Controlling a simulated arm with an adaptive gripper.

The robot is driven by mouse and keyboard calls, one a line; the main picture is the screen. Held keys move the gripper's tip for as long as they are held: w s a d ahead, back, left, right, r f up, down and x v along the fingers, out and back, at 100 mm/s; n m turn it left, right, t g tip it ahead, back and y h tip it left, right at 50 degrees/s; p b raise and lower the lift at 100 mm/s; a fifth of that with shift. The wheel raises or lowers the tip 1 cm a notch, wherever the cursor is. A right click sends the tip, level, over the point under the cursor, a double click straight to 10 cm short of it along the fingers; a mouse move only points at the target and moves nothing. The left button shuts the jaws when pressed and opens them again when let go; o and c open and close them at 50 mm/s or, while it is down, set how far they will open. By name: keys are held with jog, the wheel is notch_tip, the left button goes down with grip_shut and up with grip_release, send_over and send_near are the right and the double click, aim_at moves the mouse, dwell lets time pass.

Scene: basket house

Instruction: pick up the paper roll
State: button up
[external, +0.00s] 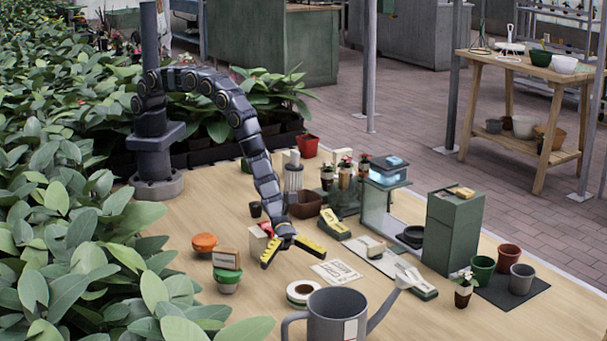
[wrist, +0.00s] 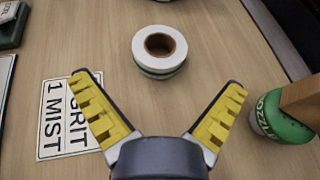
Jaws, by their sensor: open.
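The paper roll (external: 301,291) is a white ring with a dark green band and a brown core. It lies flat on the wooden table, behind the grey watering can in the external view. In the wrist view the roll (wrist: 160,51) is at the top centre, ahead of the fingertips and about midway between them. My gripper (external: 293,249) is open, its yellow-padded fingers spread wide above the table. In the wrist view my gripper (wrist: 160,84) has nothing between its fingers and is apart from the roll.
A printed card (wrist: 66,115) lies flat by the left finger. A green container (wrist: 280,120) with a brown block on top stands near the right finger. The watering can (external: 335,315) stands in front of the roll. A green cabinet (external: 452,232) stands to the right.

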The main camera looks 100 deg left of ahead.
aim_at(304, 289)
jog(key=shift+x, duration=3.6)
jog(key=c, duration=1)
